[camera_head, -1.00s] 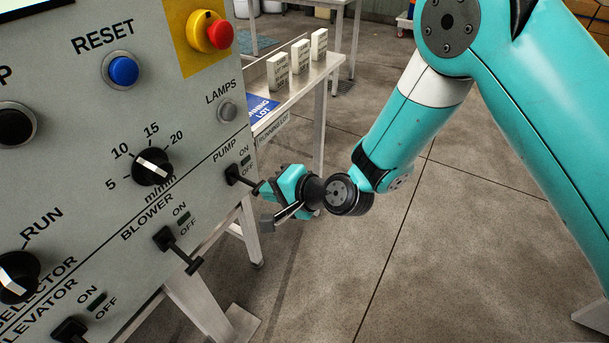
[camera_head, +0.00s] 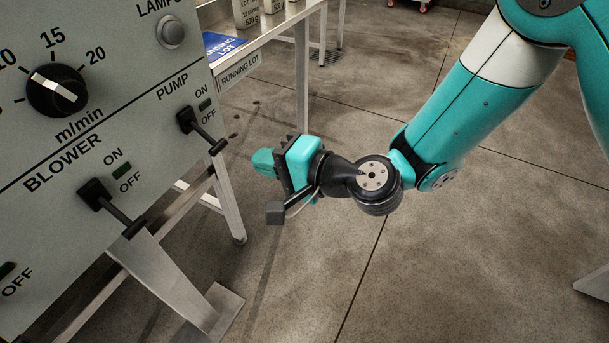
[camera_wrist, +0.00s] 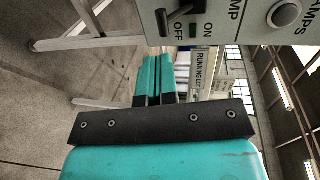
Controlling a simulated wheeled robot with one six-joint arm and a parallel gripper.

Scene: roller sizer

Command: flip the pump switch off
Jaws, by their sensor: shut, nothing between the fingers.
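The pump switch (camera_head: 186,119) is a black lever on the grey control panel (camera_head: 60,140), beside its ON and OFF labels. In the head view its lever slants down and to the right, past the OFF label; its indicator window looks dark. The switch also shows at the top of the wrist view (camera_wrist: 176,20), near OFF. My gripper (camera_head: 262,161) is shut and empty, to the right of the lever tip with a visible gap. Its teal fingers lie together in the wrist view (camera_wrist: 153,80), apart from the switch.
The blower switch (camera_head: 95,193) sits below left of the pump switch, with its lever sticking out similarly. A metal table (camera_head: 270,38) with boxes stands behind.

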